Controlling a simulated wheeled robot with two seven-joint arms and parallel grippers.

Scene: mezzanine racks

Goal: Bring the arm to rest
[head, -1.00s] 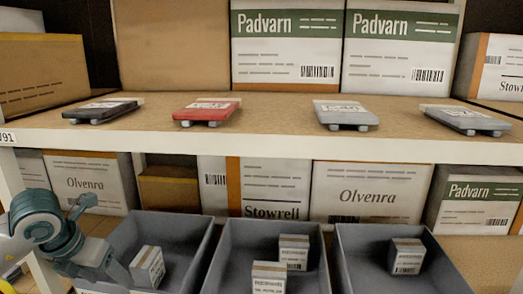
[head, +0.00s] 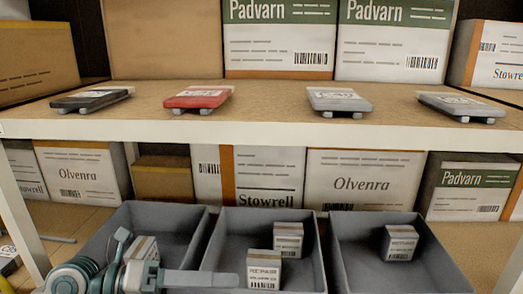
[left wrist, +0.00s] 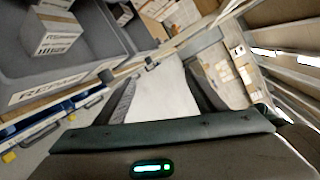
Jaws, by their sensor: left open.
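My left arm comes in at the lower left of the head view. Its gripper (head: 228,280) is low in front of the grey bins and points right. It partly covers the front of the left bin (head: 185,222) and reaches across to the middle bin (head: 222,225). In the left wrist view my gripper (left wrist: 164,85) has its two dark fingers apart, with nothing held; a pale surface shows between them. A small white and brown box (head: 143,247) in the left bin is partly hidden behind my arm. My right gripper is in neither view.
Two small boxes (head: 288,238) stand in the middle bin and one (head: 399,243) in the right bin (head: 345,262). Above runs a shelf (head: 265,122) with a black, a red (head: 198,97) and two grey flat items. Large cartons (head: 362,188) stand behind the bins.

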